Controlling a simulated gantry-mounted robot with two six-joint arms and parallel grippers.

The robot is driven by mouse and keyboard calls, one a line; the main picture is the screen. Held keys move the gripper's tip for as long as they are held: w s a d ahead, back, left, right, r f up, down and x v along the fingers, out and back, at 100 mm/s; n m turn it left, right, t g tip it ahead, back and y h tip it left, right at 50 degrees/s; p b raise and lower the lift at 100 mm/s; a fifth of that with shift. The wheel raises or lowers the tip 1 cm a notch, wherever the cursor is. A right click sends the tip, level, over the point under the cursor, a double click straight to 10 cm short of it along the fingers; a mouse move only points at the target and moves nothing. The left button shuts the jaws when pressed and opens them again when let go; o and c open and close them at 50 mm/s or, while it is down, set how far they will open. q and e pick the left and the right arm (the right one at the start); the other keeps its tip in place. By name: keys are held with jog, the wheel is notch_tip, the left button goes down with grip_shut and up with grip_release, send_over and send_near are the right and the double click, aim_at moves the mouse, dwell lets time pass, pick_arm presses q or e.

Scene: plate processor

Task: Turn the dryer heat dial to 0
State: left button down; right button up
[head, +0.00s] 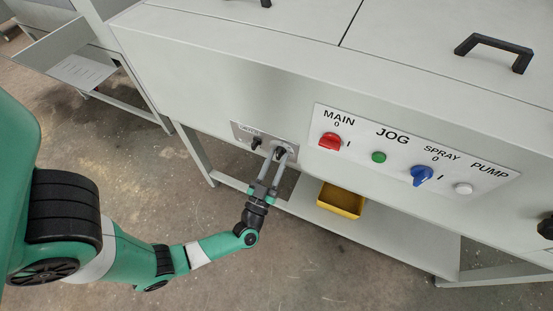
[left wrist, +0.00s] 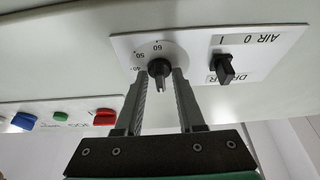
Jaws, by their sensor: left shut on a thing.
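The dryer heat dial (left wrist: 160,70) is a small black round knob on a white plate with a printed scale; 40, 50 and 60 are readable beside it in the left wrist view. Its pointer setting is hard to tell. My left gripper (left wrist: 162,77) has one finger on each side of the dial and is shut on it. In the head view the left gripper (head: 283,155) reaches up to the grey dryer panel (head: 243,130), and its fingers partly cover the dial. My right gripper is not in view.
A black AIR switch (left wrist: 223,68) sits close beside the dial. Right of the dryer panel is a white panel with a red MAIN switch (head: 330,141), green JOG button (head: 379,157), blue SPRAY switch (head: 422,174) and white PUMP button (head: 463,188). A yellow bin (head: 341,200) stands below.

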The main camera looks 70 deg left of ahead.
pick_arm(q)
jog(key=c, duration=0.9)
grip_release()
jog(key=shift+d, duration=0.1)
jog(key=p+v, duration=0.1)
jog(key=v, duration=1)
jog(key=shift+s+d, duration=0.15)
jog(key=shift+s, duration=0.05)
